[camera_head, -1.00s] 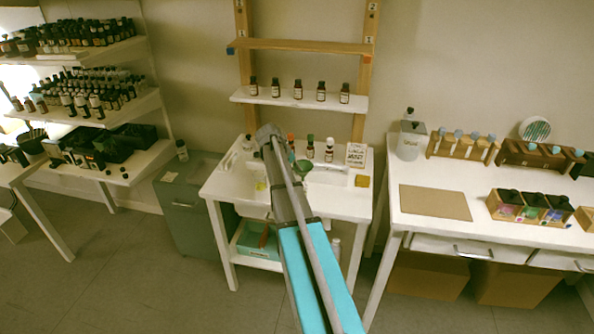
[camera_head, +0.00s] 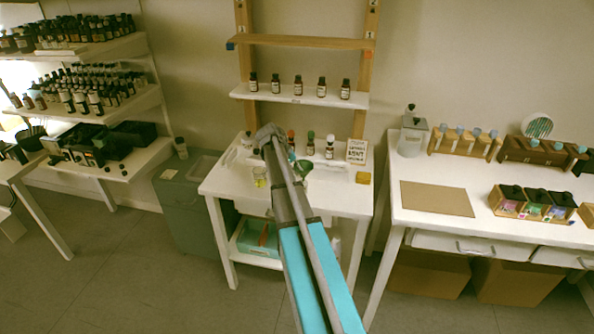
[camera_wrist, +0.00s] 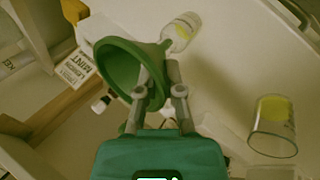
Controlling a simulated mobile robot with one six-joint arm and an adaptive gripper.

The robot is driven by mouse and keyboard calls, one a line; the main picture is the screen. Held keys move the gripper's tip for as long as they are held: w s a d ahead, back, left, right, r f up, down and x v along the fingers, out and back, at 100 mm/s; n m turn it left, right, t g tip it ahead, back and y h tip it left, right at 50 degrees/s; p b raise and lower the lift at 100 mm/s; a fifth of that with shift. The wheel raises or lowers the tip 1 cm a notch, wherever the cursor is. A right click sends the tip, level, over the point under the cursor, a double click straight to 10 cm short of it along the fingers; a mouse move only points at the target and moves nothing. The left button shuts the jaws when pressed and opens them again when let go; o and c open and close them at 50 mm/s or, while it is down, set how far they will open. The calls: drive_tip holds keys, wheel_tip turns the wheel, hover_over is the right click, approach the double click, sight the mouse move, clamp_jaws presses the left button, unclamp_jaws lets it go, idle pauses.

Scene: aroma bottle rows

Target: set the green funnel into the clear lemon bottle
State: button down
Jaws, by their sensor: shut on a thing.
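The green funnel (camera_wrist: 122,68) is held in my gripper (camera_wrist: 159,78), which is shut on it; in the wrist view its wide mouth opens to the left and its spout points up and right. A clear bottle with a pale label and some yellow (camera_wrist: 182,32) appears just beyond the spout, apart from it as far as I can tell. In the head view the funnel (camera_head: 303,166) is over the white table, beside the end of my arm. My fingers are mostly hidden there.
A wide glass with yellow contents (camera_wrist: 272,128) stands to the right in the wrist view. A lettered sign (camera_wrist: 76,68) and dark bottles (camera_head: 329,147) stand along the table's back. A shelf of brown bottles (camera_head: 321,88) is above. The table's front right is clear.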

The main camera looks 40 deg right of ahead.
drive_tip(key=shift+f+b, duration=0.5)
drive_tip(key=shift+f, duration=0.05)
drive_tip(key=c, duration=0.7)
unclamp_jaws()
drive_tip(key=shift+a, duration=0.1)
